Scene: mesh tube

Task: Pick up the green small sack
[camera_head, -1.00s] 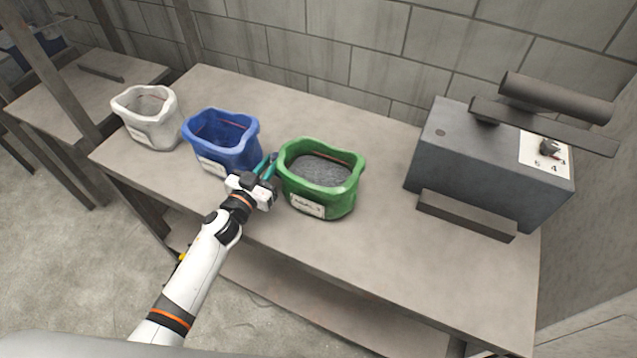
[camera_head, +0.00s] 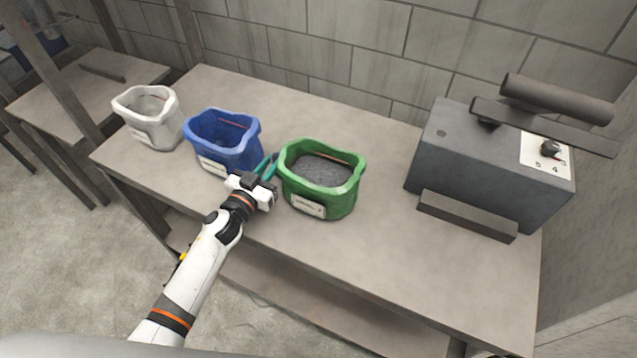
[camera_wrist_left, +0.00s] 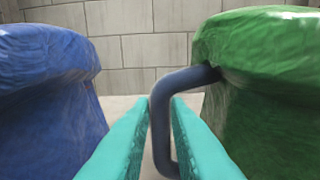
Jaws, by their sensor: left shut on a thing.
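The green small sack (camera_head: 322,185) stands upright and open on the table, with dark grey grainy contents and a white label in front. My left gripper (camera_head: 267,166) is at its left side, between it and the blue sack. In the left wrist view the teal fingers (camera_wrist_left: 159,125) are shut on a dark blue-grey bent handle (camera_wrist_left: 160,115) that joins the green sack's side (camera_wrist_left: 258,85). The far part of the handle is hidden by the sack. My right gripper is out of view.
The blue sack (camera_head: 224,143) stands close left of my left gripper, and the white sack (camera_head: 149,118) farther left. A grey box machine with a lever (camera_head: 480,165) stands at the right of the table (camera_head: 390,255). The table between sack and machine is clear. A block wall is behind.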

